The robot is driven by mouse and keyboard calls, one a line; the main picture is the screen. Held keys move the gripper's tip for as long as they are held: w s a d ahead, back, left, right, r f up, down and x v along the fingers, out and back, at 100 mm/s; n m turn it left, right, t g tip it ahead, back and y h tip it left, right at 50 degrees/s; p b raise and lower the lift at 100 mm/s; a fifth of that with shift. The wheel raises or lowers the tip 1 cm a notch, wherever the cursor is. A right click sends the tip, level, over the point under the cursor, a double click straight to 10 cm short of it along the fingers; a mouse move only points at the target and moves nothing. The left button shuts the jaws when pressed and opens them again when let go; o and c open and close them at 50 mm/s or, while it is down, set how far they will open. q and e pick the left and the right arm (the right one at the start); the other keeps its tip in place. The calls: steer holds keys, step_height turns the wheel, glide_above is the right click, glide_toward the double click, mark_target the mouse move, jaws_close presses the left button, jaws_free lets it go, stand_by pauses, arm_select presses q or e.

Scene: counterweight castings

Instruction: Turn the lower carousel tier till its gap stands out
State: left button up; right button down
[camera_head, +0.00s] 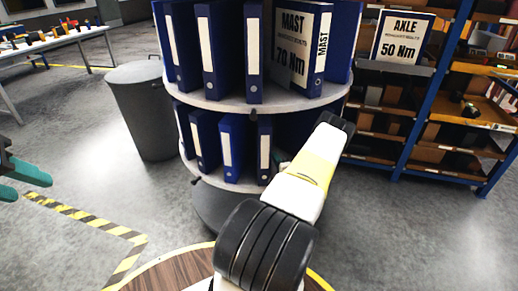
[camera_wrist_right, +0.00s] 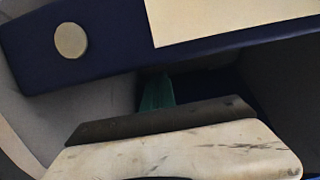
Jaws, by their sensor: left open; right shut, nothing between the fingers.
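The round carousel stands in the middle of the head view. Its lower tier (camera_head: 232,187) carries blue binders (camera_head: 232,148) with white labels. To the right of these the tier is dark and partly covered by my right arm, so I cannot tell for sure where the gap is. My right gripper is shut, mostly hidden behind my arm in the head view. In the right wrist view its teal fingers (camera_wrist_right: 157,92) are close beside a navy binder (camera_wrist_right: 90,45); I cannot tell if they touch. My left gripper (camera_head: 30,184) is open and empty at the left edge, away from the carousel.
The upper tier (camera_head: 225,103) holds blue binders and a MAST 70 Nm sign (camera_head: 292,45). A grey bin (camera_head: 143,110) stands left of the carousel. A shelf rack (camera_head: 425,120) with an AXLE 50 Nm sign stands at right. A round wooden top (camera_head: 165,275) is in front.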

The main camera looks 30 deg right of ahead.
steer(key=shift+w+a, duration=0.2)
steer(key=shift+a, duration=0.2)
